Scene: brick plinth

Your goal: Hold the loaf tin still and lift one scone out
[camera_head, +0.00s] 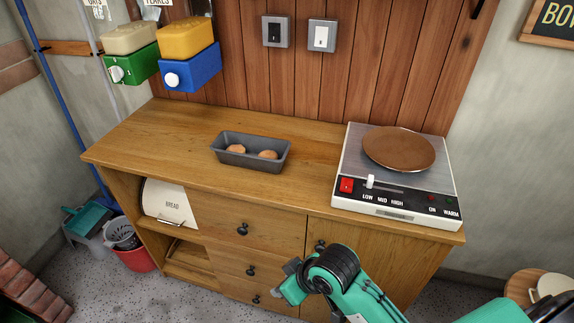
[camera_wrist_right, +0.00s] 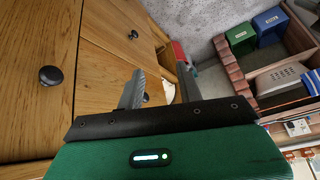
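The dark grey loaf tin (camera_head: 240,161) stands upright on the wooden cabinet top, left of the hot plate, in the head view. Two brown scones lie inside it: a left scone (camera_head: 236,149) and a right scone (camera_head: 268,155). No gripper is at the tin. My right gripper (camera_wrist_right: 160,82) shows in the right wrist view with its two grey fingers apart and nothing between them. It is low, beside the cabinet's drawer fronts. In the head view my right arm is in front of the cabinet, below the top. My left gripper is in neither view.
A hot plate (camera_head: 350,165) with a brown round disc (camera_head: 399,148) fills the right end of the cabinet top (camera_head: 160,130). Green (camera_head: 130,66) and blue (camera_head: 192,70) dispensers hang on the wall at back left. The top around the tin is clear. Drawer knobs (camera_head: 242,229) stick out in front.

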